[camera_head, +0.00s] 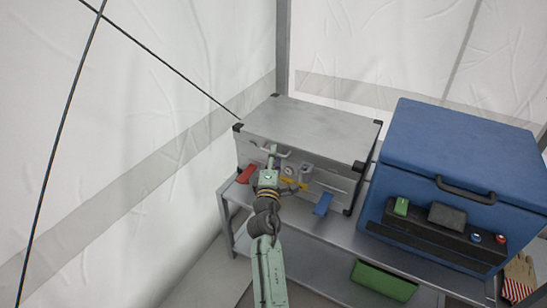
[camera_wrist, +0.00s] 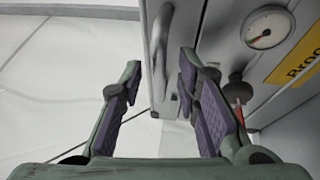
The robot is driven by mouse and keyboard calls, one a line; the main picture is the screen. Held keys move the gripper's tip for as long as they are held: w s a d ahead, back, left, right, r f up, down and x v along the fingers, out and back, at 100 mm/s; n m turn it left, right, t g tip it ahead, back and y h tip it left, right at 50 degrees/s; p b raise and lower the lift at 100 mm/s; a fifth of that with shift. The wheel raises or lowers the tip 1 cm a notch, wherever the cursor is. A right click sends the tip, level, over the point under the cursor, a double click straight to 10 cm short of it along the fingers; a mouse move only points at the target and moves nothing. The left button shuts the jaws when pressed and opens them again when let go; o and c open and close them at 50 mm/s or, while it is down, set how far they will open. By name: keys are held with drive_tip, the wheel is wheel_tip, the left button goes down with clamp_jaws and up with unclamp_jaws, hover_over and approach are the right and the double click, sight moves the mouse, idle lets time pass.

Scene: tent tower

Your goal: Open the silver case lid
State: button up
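The silver case (camera_head: 310,125) stands on a metal shelf with its lid down and flat. It has black corner pieces, and a round gauge (camera_wrist: 267,27) and a yellow label (camera_wrist: 297,62) on its front. A pale grey handle (camera_head: 281,154) sits on the upper front. The handle also shows in the wrist view (camera_wrist: 160,50), where it appears between my fingertips. My gripper (camera_wrist: 160,75) is open, with purple pads on both fingers. In the head view my gripper (camera_head: 271,164) is at the front of the case, by the handle. I cannot tell whether it touches the handle.
A large blue cooler (camera_head: 470,150) with a dark handle stands right of the case. A red item (camera_head: 247,174) and a blue item (camera_head: 323,204) are at the shelf's front (camera_head: 350,224). A green bin (camera_head: 384,281) is below. White tent walls close in behind and left.

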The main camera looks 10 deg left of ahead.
clamp_jaws()
idle(0.8)
